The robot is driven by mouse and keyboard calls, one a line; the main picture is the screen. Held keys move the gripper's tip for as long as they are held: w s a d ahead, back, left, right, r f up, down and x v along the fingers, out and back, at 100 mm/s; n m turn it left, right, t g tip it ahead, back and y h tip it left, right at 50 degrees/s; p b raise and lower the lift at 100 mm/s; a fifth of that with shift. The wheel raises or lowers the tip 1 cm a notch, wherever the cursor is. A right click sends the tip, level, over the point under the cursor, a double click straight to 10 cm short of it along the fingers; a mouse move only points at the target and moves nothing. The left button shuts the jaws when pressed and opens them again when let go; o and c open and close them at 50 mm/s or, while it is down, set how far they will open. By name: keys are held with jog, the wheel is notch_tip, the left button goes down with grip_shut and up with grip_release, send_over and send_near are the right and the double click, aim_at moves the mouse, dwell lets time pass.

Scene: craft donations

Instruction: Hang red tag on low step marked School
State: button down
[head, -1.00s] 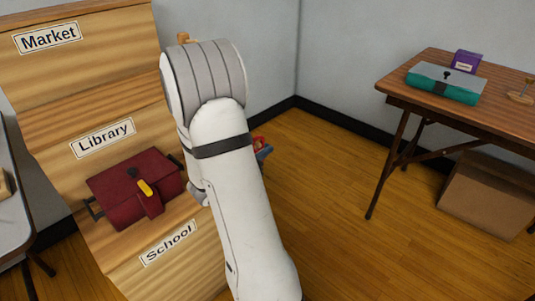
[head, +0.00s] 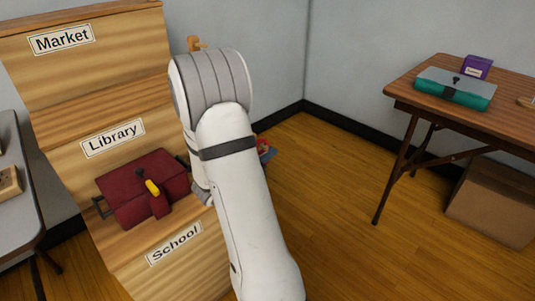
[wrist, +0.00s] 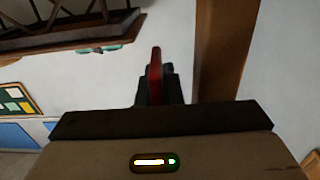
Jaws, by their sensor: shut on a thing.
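In the wrist view, a thin red piece (wrist: 155,75), which looks like the red tag seen edge-on, stands upright between the dark fingers of my gripper (wrist: 157,92). My gripper is shut on it. In the head view my arm hides most of the gripper; only a bit of red and blue-grey shows past the arm's right side. The wooden stepped stand is at the left. Its lowest visible step carries the School label (head: 174,244). My arm passes in front of the stand's right edge, and the right end of that step is hidden.
The Market label (head: 62,39) is above. A wooden peg (head: 195,43) shows behind my arm. A brown table (head: 430,95) and a cardboard box (head: 490,205) stand right; floor between is clear.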

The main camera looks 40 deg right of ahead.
jog(key=shift+w+a+f, duration=0.1)
jog(key=shift+w+f, duration=0.05)
jog(key=shift+w, duration=0.2)
